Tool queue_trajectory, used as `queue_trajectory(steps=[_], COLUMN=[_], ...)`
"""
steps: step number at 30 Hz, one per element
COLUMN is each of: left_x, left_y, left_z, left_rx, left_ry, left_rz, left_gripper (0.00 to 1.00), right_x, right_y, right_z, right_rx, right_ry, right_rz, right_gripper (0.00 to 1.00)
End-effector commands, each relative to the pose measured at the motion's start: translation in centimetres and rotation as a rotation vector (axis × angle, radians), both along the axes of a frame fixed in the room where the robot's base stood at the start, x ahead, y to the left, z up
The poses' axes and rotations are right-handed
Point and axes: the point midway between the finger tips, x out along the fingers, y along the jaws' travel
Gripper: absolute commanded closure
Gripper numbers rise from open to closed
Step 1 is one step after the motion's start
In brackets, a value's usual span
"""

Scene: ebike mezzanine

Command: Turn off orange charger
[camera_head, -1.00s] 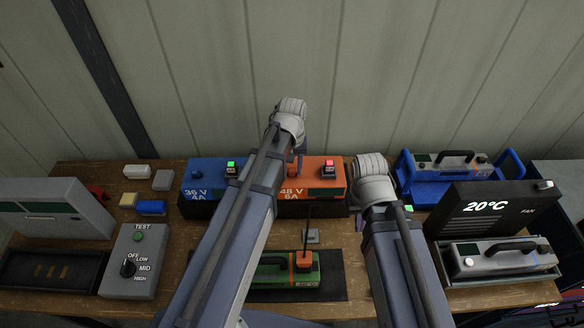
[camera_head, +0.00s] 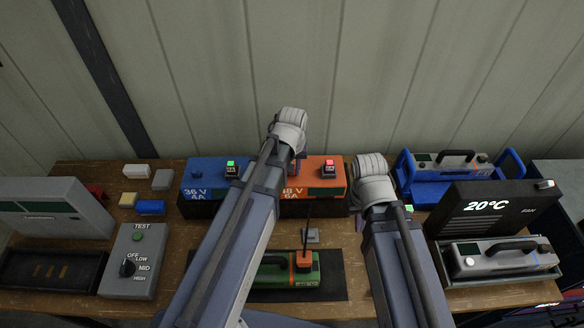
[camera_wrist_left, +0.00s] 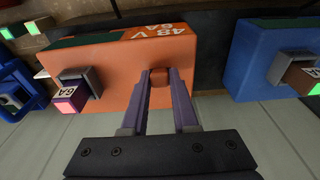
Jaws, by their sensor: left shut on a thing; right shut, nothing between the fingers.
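The orange charger (camera_head: 322,178), marked 48 V 6A, sits right of the blue charger (camera_head: 202,177) at the back of the bench. Its top indicator (camera_head: 329,165) glows red. In the left wrist view, my left gripper (camera_wrist_left: 160,77) is shut on a small orange-brown knob (camera_wrist_left: 183,76) on the orange charger (camera_wrist_left: 110,75). The charger's lit switch block (camera_wrist_left: 72,97) is beside it, apart from the fingers. In the head view my left arm hides part of both chargers. My right gripper (camera_head: 358,222) is shut and empty, low beside its wrist, mostly hidden by the arm.
A green battery (camera_head: 285,272) lies on a dark mat in front. A grey test box (camera_head: 133,262) stands left. A blue-framed charger (camera_head: 455,178), black fan heater (camera_head: 495,212) and grey unit (camera_head: 500,258) crowd the right. The wall is close behind.

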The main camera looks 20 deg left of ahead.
Motion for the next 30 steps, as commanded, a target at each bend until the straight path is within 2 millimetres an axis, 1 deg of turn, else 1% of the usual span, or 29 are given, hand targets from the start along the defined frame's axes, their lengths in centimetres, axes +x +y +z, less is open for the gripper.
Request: queue_trajectory(steps=[6,7,12,15,23,26,30], left_x=[0.0,0.0,0.0,0.0,0.0,0.0,-0.2], left_y=[0.0,0.0,0.0,0.0,0.0,0.0,-0.1], left_z=[0.0,0.0,0.0,0.0,0.1,0.4,1.4], left_rx=[0.000,0.000,-0.001,-0.001,-0.001,-0.001,-0.001], left_ry=[0.001,0.001,0.002,0.002,0.002,0.002,0.002], left_rz=[0.000,0.000,0.000,0.000,0.000,0.000,0.000], left_gripper=[1.00,0.70,0.51,0.43,0.43,0.43,0.43], right_x=[0.0,0.0,0.0,0.0,0.0,0.0,0.0], right_y=[0.0,0.0,0.0,0.0,0.0,0.0,0.0], right_z=[0.0,0.0,0.0,0.0,0.1,0.4,1.4], right_rx=[0.000,0.000,0.000,0.000,0.000,0.000,0.000], right_ry=[0.000,0.000,0.000,0.000,0.000,0.000,0.000], right_rz=[0.000,0.000,0.000,0.000,0.000,0.000,-0.001], right_gripper=[1.00,1.00,1.00,1.00,1.00,1.00,1.00])
